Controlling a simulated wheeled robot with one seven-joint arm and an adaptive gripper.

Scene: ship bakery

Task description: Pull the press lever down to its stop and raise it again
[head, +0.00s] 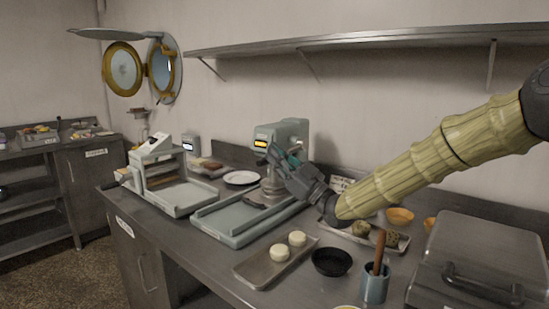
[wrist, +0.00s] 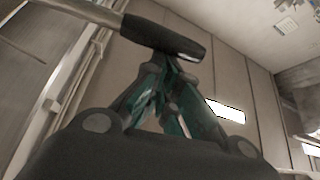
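The press (head: 283,135) is a grey-green machine with a yellow-lit panel, standing on a flat base (head: 232,222) on the counter. My gripper (head: 275,155) is in front of the press head, reaching in from the right. In the wrist view, the lever's black handle grip (wrist: 165,36) on a metal rod (wrist: 95,12) crosses just beyond my fingertips. My gripper (wrist: 168,62) has its green-padded fingers drawn together at the tips, close against the handle. The handle lies across the fingers, and exact contact is hidden. In the head view the lever is hidden or too small to make out.
A slicer-like machine (head: 165,180) stands left of the press. In front are a tray (head: 255,272) with two pale rounds, a black bowl (head: 332,262) and a blue cup (head: 375,285) with a wooden handle. A plate (head: 240,177) lies behind. A metal box (head: 480,255) is at right.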

